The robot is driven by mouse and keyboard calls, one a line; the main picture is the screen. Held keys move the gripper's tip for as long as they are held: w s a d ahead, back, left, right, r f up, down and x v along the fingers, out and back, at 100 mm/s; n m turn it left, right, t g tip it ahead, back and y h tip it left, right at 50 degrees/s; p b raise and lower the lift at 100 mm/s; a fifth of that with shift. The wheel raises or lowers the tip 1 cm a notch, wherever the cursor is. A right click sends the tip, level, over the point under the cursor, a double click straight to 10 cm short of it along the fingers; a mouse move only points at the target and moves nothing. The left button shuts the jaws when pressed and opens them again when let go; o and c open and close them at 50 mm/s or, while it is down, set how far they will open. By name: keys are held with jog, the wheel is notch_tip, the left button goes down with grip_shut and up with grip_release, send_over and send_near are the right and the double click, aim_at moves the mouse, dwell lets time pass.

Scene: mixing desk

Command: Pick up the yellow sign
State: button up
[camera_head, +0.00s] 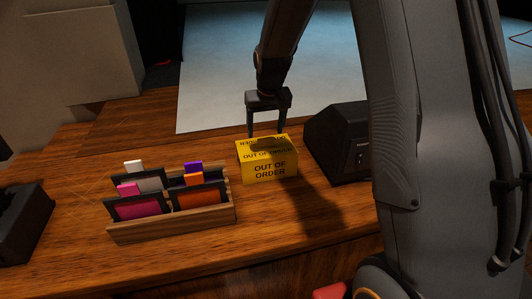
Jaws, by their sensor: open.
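The yellow sign (268,167) is a block-like piece with black "OUT OF ORDER" lettering on its front and top. It stands on the wooden desk, right of the card rack. My gripper (265,132) is open and points down at the sign's top and far edge. Its two dark fingers are spread along the sign's width. The finger tips meet the sign's far edge in the picture, and I cannot tell whether they touch it. A shadow falls across the sign's top.
A wooden rack (190,222) with several framed colored cards stands left of the sign. A black speaker-like box (338,143) stands close on the right. Another dark device (22,222) sits at the far left. The desk (285,222) is bare in front of the sign.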

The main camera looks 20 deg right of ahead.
aim_at(266, 139)
jog(key=x, duration=0.1)
jog(key=p+x, duration=0.2)
jog(key=x, duration=0.1)
jog(key=shift+d+f, duration=0.1)
jog(key=shift+d, duration=0.15)
jog(key=shift+w+f, duration=0.15)
jog(key=shift+f, duration=0.35)
jog(key=shift+c, duration=0.2)
jog(key=c, duration=1.5)
